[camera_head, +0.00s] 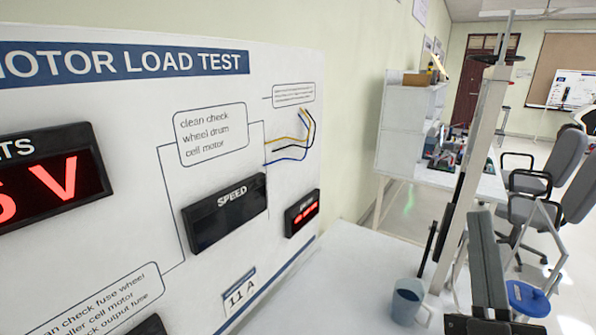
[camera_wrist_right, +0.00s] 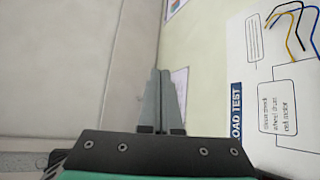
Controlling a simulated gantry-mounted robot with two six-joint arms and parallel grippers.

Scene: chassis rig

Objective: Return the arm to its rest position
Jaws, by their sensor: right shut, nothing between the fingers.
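The fingers point toward a pale wall and ceiling area. My left gripper is in neither view. Most of my right arm is out of view, so its full pose cannot be told.
A white "MOTOR LOAD TEST" panel (camera_head: 110,110) with displays and wires fills the left. A grey-blue mug (camera_head: 407,302) stands on the white table (camera_head: 345,265) close to the gripper. A beige upright post (camera_head: 484,150) rises behind it. Office chairs (camera_head: 563,158) stand at right.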

